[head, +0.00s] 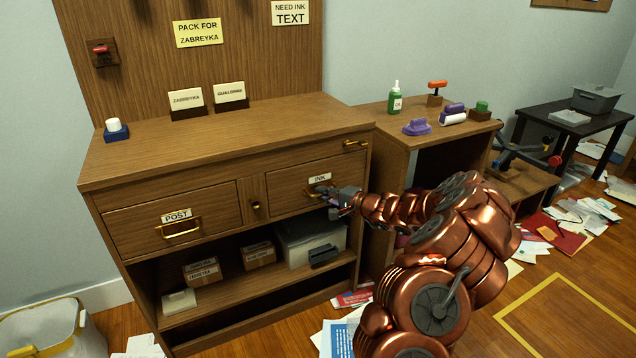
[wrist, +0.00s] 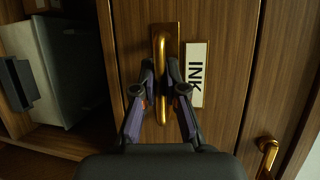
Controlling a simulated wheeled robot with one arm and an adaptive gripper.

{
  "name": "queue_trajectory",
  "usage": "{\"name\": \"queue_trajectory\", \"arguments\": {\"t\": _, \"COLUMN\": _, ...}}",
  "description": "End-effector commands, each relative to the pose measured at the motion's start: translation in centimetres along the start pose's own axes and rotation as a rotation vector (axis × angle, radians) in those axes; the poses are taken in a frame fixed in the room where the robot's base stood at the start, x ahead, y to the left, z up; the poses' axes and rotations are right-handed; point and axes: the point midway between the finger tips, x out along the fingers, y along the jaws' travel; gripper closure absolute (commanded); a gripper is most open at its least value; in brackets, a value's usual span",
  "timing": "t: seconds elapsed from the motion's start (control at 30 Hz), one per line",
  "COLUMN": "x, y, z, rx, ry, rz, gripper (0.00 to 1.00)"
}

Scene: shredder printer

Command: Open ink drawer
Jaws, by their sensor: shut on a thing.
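The ink drawer (head: 292,188) is the right one of two drawers in the wooden cabinet, with a white INK label (head: 320,179). Its front looks flush with the cabinet, so it appears shut. The label also shows sideways in the wrist view (wrist: 196,75), right of the brass handle (wrist: 161,60). My gripper (head: 327,191) is at that handle in the head view and hides most of it. In the wrist view the fingers (wrist: 160,88) stand on either side of the handle bar, shut on it.
The POST drawer (head: 150,222) is to the left, with its own handle. A small brass handle (head: 355,144) sits at the cabinet's upper right. Boxes and a pale bin (head: 305,240) stand on the shelf below. Papers (head: 340,333) lie on the floor in front.

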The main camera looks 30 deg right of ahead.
Motion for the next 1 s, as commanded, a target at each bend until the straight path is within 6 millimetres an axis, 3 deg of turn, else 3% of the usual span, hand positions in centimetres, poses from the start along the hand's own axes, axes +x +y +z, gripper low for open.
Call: {"name": "queue_trajectory", "arguments": {"t": 1.0, "x": -4.5, "y": 1.2, "z": 1.8, "rx": 0.004, "ry": 0.002, "rz": 0.002, "gripper": 1.00}}
